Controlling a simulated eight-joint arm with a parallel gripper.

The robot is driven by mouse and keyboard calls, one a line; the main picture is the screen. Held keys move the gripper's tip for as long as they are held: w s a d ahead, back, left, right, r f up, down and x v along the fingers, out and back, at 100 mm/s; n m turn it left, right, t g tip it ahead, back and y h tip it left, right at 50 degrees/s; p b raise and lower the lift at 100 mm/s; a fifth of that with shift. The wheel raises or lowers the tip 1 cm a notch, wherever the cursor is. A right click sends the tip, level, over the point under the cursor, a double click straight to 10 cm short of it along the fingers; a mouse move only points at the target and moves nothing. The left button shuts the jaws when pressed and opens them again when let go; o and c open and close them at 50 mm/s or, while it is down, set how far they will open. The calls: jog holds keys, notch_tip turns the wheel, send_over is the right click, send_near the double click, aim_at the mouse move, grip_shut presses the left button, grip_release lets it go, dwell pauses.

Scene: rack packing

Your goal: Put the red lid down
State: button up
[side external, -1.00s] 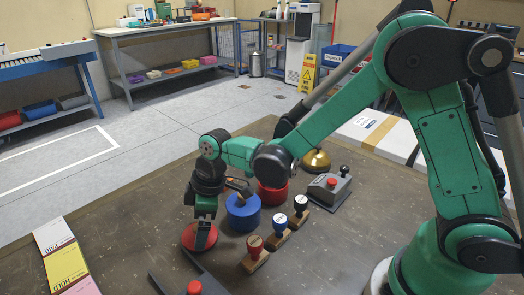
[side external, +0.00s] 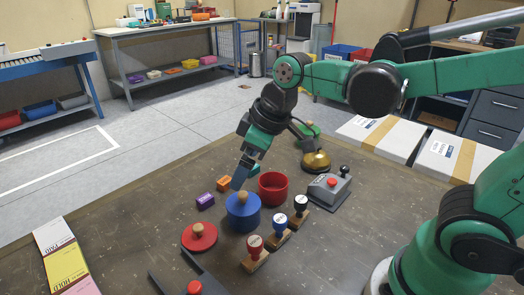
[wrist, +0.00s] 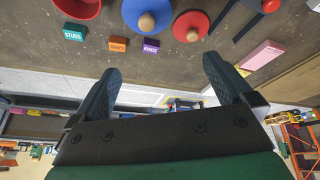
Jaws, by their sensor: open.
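The red lid (side external: 199,239) lies flat on the brown table, its wooden knob upward, left of the blue pot (side external: 243,218). It also shows in the wrist view (wrist: 183,22). The blue pot carries a blue lid with a wooden knob. The red pot (side external: 272,190) stands behind it, open and without a lid. My gripper (side external: 240,184) is above the table, behind and over the blue pot, clear of the red lid. In the wrist view my gripper (wrist: 160,66) has its fingers wide apart with nothing between them.
Purple (side external: 205,200) and orange (side external: 224,184) blocks lie behind the lids; a teal block (wrist: 75,32) is near them. Several stamps (side external: 278,230), a brass bell (side external: 316,162) and a grey button box (side external: 329,190) stand at right. Coloured cards (side external: 64,262) lie at left.

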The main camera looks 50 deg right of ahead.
jog(key=s+d+m+t+h, duration=0.1)
jog(key=s+d+m+t, duration=0.1)
jog(key=s+d+m, duration=0.2)
jog(key=shift+d+f+m+t+h, duration=0.3)
jog(key=shift+d+f+m, duration=0.1)
jog(key=shift+m, duration=0.4)
